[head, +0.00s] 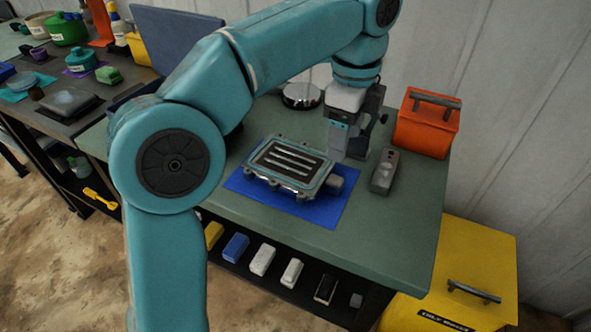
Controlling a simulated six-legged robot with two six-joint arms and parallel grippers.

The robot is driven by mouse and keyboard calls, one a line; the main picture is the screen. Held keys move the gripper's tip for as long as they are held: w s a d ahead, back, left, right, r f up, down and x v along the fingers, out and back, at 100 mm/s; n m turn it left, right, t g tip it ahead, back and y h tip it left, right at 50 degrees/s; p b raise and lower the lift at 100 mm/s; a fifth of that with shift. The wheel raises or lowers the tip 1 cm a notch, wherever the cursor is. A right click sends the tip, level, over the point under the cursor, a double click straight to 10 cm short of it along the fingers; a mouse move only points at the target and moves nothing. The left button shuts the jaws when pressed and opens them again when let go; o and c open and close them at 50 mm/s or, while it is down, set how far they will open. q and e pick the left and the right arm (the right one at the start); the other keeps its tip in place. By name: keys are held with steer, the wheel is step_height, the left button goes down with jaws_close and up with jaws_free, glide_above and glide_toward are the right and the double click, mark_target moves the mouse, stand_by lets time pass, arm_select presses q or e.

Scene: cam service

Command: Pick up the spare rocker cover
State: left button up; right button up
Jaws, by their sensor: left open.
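The rocker cover (291,164), a grey-green rectangular frame with bolt tabs and a dark centre with pale ribs, lies on a blue mat (328,212) on the green workbench. I cannot tell whether it is the spare one. My left gripper (349,152) points down just behind and to the right of the cover's right end. It is open with nothing visible between its fingers. The gap between gripper and cover is hard to judge. A short grey cylinder (335,184) sits at the cover's right end. My right gripper is not in view.
A grey box-shaped device (384,172) stands right of the mat. An orange toolbox (427,124) is at the back right, and a round metal dish (301,95) behind the cover. A yellow chest (461,262) stands beside the bench. The bench's front right (400,235) is clear.

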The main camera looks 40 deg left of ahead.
arm_select(q)
steer(key=b, duration=0.2)
glide_above(337, 180)
steer(key=f, duration=0.6)
steer(key=shift+s+d+f, duration=0.15)
steer(key=shift+d+f, duration=0.05)
steer(key=shift+s+f, duration=0.15)
steer(key=shift+f, duration=0.3)
steer(key=f, duration=0.1)
steer(key=f+b, duration=0.1)
steer(key=f, duration=0.3)
steer(key=shift+w+a+f+b, duration=0.15)
steer(key=shift+w+b, duration=0.1)
steer(key=shift+b, duration=0.15)
jaws_close()
